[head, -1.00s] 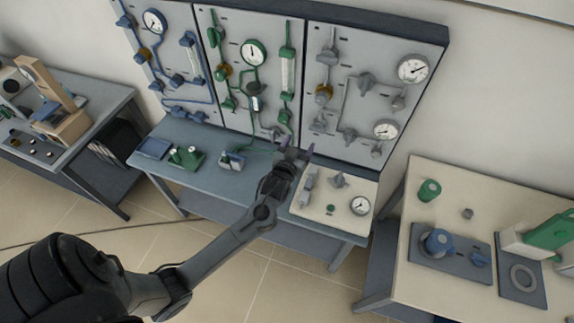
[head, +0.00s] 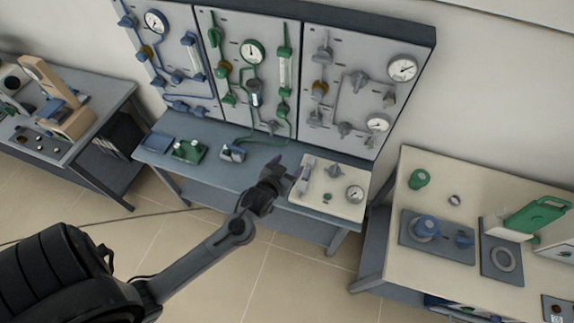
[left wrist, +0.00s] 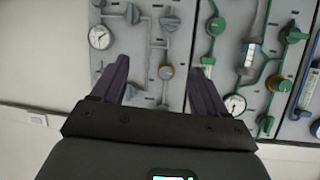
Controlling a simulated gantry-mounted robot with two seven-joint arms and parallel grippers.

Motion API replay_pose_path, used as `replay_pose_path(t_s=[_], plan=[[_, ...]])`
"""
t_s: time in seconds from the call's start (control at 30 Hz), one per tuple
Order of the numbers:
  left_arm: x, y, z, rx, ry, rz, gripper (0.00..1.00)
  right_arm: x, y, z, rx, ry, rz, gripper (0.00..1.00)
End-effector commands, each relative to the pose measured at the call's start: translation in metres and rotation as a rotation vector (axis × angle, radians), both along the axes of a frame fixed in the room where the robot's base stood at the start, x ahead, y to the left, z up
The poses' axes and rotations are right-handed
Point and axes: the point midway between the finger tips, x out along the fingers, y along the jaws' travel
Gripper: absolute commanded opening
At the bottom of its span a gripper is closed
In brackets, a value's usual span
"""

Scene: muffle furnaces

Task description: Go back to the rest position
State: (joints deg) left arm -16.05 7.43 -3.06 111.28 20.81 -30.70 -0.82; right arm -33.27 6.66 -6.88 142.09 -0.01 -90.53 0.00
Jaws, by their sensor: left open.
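My left gripper (head: 281,168) is over the front of the blue-grey bench (head: 232,180), just left of the cream panel with a gauge. In the left wrist view its two dark fingers (left wrist: 157,85) stand apart with nothing between them. Behind them the grey and green valve panels appear upside down. My left arm reaches in from the lower left in the head view. My right gripper is in neither view.
The wall panels (head: 352,95) with valves and gauges stand behind the bench. The cream panel (head: 347,205) lies on the bench. A cream table (head: 430,265) with fittings stands at right, another bench (head: 100,115) at left. Open floor (head: 225,280) lies in front.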

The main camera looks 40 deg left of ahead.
Motion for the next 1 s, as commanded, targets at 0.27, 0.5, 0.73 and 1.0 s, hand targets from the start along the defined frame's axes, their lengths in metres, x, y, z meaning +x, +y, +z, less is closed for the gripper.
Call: replay_pose_path(t_s=[0.27,0.5,0.73,1.0], plan=[[0.000,0.000,0.000,0.000,0.000,0.000,0.74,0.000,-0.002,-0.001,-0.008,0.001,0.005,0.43],[-0.015,-0.001,-0.001,-0.001,0.035,-0.001,0.74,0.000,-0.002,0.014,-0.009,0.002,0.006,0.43],[-0.069,-0.043,0.045,-0.054,0.156,-0.101,0.74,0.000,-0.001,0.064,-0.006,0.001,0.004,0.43],[-0.154,-0.109,0.092,-0.119,0.527,-0.298,0.74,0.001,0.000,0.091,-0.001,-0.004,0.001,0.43]])
